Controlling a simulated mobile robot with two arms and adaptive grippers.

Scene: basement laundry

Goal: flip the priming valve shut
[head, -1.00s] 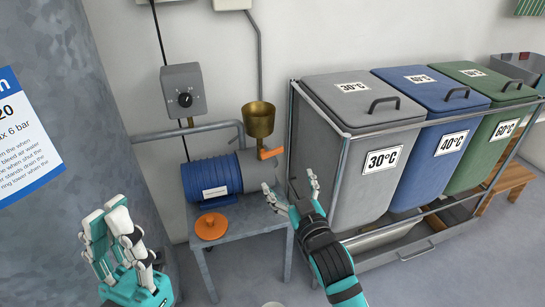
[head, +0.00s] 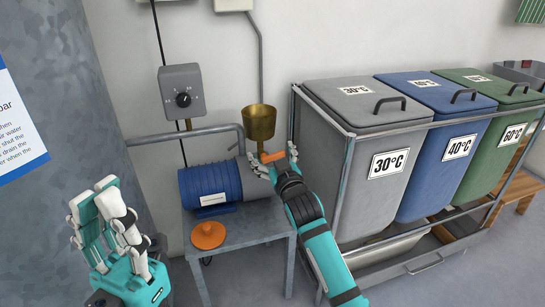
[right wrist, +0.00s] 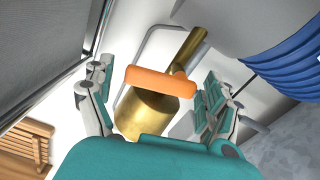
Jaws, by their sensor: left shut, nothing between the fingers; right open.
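The priming valve's orange handle (head: 272,156) is below the brass funnel (head: 259,122), above the right end of the blue pump (head: 212,183). In the right wrist view the orange handle (right wrist: 160,81) lies crosswise over the brass funnel (right wrist: 146,115), between the open fingers of my right gripper (right wrist: 155,92). My right gripper also shows in the head view (head: 273,160), with its fingers on either side of the handle. I cannot tell whether they touch it. My left gripper (head: 104,215) is shut and empty at the lower left, away from the pump.
The pump stands on a small grey metal table (head: 240,228) with an orange round cap (head: 208,235) at its front. A grey bin (head: 370,150) in a metal frame stands close on the right. A grey control box (head: 182,92) hangs on the wall.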

